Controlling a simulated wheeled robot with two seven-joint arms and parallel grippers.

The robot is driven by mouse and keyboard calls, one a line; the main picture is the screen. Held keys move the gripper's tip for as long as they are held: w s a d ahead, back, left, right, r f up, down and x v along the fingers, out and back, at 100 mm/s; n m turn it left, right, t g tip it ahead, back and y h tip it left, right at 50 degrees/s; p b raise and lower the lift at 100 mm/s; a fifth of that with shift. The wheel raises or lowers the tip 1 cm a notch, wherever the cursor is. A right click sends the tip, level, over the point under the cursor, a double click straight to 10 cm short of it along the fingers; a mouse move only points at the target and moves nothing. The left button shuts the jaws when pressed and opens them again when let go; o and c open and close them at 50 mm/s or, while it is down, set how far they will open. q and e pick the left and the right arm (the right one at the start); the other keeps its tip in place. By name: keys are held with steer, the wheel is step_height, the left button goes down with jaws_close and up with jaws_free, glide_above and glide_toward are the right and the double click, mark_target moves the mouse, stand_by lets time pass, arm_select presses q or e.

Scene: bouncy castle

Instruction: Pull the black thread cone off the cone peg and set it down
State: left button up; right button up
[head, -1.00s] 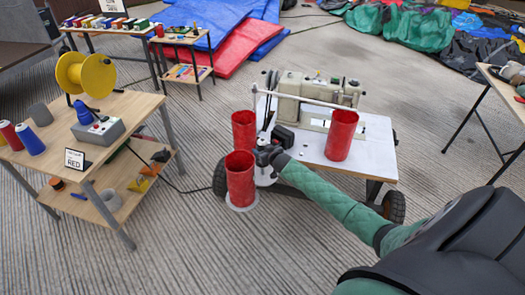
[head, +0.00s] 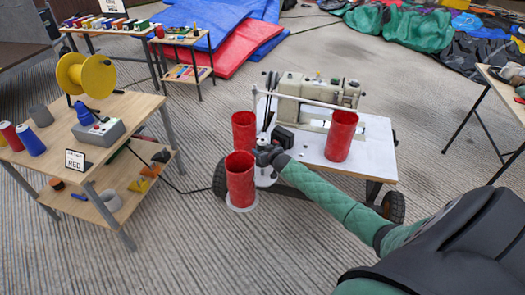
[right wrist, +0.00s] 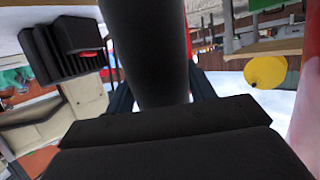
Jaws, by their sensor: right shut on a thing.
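My right gripper (head: 264,154) is at the left edge of the sewing machine table, between the red cylinders. In the right wrist view a large black cylinder, the black thread cone (right wrist: 150,50), stands between the two fingers (right wrist: 158,98), and the gripper is shut on it. In the head view the cone is small and mostly lost against my dark gripper. The cone peg cannot be made out, so I cannot tell whether the cone is still on it. My left gripper is not in view.
Three red cylinders stand close around the gripper: front (head: 240,180), back left (head: 243,131) and right (head: 341,136). The sewing machine (head: 305,95) is behind on its white wheeled table (head: 350,168). A wooden table (head: 135,108) with a yellow spool (head: 86,73) is at left.

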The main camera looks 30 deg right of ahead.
mark_target(262, 143)
steer(key=shift+r, duration=0.15)
steer(key=shift+r+p, duration=1.9)
